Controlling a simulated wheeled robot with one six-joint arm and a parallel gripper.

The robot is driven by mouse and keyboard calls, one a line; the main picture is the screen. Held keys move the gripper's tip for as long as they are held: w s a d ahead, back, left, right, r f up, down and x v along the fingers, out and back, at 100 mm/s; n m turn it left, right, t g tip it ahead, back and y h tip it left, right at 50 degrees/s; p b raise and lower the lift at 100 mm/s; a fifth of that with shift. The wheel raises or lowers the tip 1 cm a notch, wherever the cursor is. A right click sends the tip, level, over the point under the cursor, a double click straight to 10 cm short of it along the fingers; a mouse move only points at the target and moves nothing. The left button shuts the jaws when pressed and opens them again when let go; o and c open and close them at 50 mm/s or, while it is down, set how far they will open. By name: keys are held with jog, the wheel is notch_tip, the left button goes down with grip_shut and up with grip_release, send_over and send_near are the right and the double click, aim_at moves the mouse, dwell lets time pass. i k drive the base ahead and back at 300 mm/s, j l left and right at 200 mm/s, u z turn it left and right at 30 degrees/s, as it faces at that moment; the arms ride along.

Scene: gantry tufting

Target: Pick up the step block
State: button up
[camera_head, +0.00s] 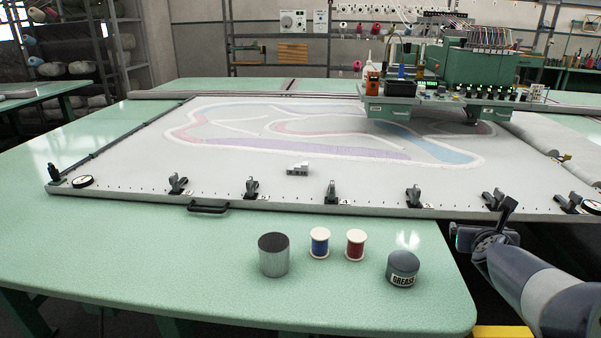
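The step block (298,169) is a small grey stepped piece. It sits on the pale stretched fabric (230,174), near the front edge of the frame and a little left of the picture's middle. My arm comes in from the lower right. My gripper (507,207) is at its end, above the right part of the frame's front edge, far to the right of the step block and apart from it. The fingers are dark and seen at an angle, so I cannot tell whether they are open or shut.
Dark clamps (331,193) line the frame's front edge, with a black handle (208,208) below. On the green table stand a metal cylinder (273,255), a blue spool (319,243), a red spool (355,245) and a grease tin (402,269). A green tufting machine (470,80) stands behind.

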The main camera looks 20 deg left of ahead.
aim_at(302, 169)
jog(key=j+u, duration=0.1)
jog(key=j, duration=0.35)
jog(key=i+j+u, duration=0.15)
jog(key=j, duration=0.3)
jog(key=i+j+u, duration=0.3)
jog(key=i+j, duration=0.15)
